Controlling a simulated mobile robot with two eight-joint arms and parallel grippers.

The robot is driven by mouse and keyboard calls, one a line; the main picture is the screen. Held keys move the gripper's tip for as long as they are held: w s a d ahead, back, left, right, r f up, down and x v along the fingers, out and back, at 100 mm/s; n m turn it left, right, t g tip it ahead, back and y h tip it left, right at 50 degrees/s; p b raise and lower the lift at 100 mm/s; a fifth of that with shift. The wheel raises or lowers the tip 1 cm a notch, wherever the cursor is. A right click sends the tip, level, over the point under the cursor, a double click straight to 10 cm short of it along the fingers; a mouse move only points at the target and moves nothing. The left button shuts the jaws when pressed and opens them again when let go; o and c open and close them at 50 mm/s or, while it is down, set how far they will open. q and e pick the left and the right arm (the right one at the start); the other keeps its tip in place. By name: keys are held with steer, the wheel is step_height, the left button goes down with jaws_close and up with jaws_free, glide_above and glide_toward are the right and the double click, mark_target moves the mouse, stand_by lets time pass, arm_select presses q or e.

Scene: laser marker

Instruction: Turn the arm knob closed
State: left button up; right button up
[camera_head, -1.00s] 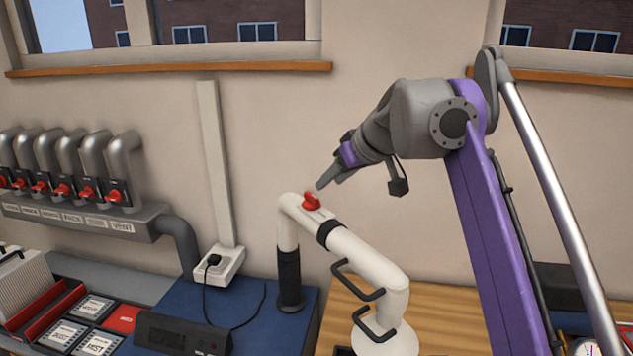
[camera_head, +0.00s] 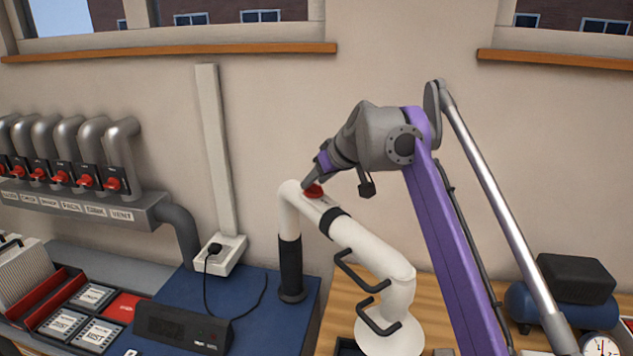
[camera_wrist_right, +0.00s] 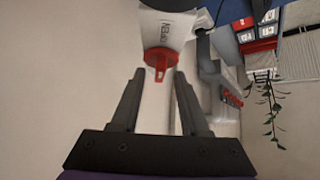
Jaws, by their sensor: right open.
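The red arm knob (camera_head: 314,191) sits on top of the white extraction arm (camera_head: 372,247), near its upper bend. In the right wrist view the red knob (camera_wrist_right: 160,62) lies just beyond and between the fingertips, below a label reading "OPEN" on the white tube. My right gripper (camera_head: 307,185) is at the knob in the head view, with its fingers partly overlapping it. In the wrist view the right gripper (camera_wrist_right: 158,75) is open, its two dark fingers spread on either side of the knob. Contact cannot be told. My left gripper is not in view.
A row of grey pipes with red valves (camera_head: 85,181) is on the wall at left. A power strip (camera_head: 221,255) with a cable, a black box (camera_head: 180,327) and labelled trays stand below. A blue tank (camera_head: 560,306) is at right.

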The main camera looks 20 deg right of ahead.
steer(key=shift+w+f, duration=0.1)
jaws_close()
